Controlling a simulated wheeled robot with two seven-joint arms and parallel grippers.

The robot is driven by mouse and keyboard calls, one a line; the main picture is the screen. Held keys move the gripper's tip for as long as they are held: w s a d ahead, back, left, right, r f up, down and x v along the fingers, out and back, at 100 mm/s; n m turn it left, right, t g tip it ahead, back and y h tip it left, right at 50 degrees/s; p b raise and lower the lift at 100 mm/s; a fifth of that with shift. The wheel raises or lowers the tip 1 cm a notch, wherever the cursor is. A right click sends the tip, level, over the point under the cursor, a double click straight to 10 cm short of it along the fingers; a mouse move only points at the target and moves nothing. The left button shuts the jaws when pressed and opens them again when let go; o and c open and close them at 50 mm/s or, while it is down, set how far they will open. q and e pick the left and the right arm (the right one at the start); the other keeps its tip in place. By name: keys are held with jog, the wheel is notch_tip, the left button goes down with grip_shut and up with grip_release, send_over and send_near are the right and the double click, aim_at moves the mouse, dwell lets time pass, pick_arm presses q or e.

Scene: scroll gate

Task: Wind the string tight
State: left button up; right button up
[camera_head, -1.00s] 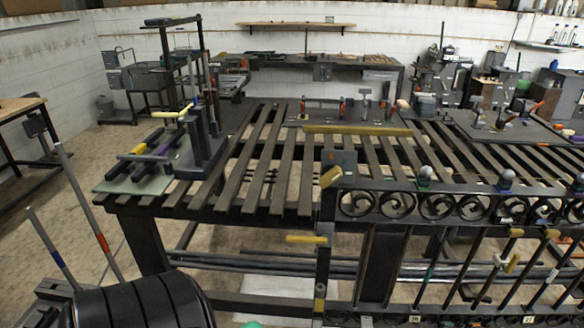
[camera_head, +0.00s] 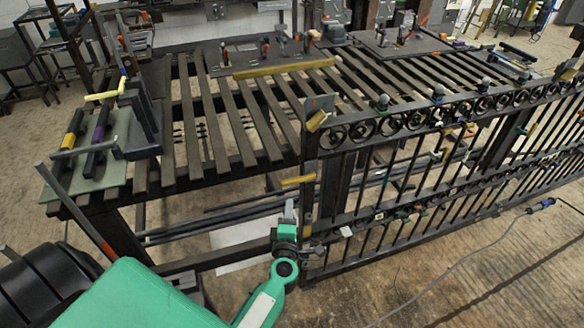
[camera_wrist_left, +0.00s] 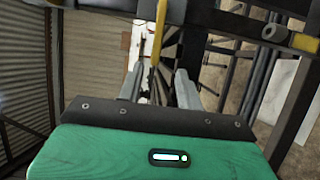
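The black scroll gate (camera_head: 440,112) stands along the front of the slatted bench. A yellow handle-like bar (camera_head: 298,180) sticks out to the left from its left post (camera_head: 308,215). A tan block (camera_head: 317,121) sits at the top of that post. I cannot make out the string itself. My left gripper (camera_head: 289,208) is just below the yellow bar, beside the post. In the left wrist view its two fingers (camera_wrist_left: 158,88) are apart, and a narrow yellow bar (camera_wrist_left: 159,35) shows ahead, in line with the gap. Contact is not visible. My right gripper is out of view.
The slatted bench (camera_head: 247,122) fills the area behind the gate, with a yellow bar (camera_head: 284,68) lying on it. A clamp fixture on a pale green plate (camera_head: 116,170) stands at its left end. A cable (camera_head: 455,265) lies on the open floor at right.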

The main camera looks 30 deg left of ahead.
aim_at(291, 184)
pick_arm(q)
jog(key=x, duration=0.4)
jog(key=r+p+x, duration=0.1)
jog(key=x, duration=0.1)
jog(key=shift+w+a, duration=0.1)
jog(key=x, duration=0.7)
jog(key=shift+f+p, duration=0.3)
jog(key=shift+p, duration=0.05)
jog(key=shift+w+a, duration=0.15)
jog(key=shift+w, duration=0.1)
grip_shut()
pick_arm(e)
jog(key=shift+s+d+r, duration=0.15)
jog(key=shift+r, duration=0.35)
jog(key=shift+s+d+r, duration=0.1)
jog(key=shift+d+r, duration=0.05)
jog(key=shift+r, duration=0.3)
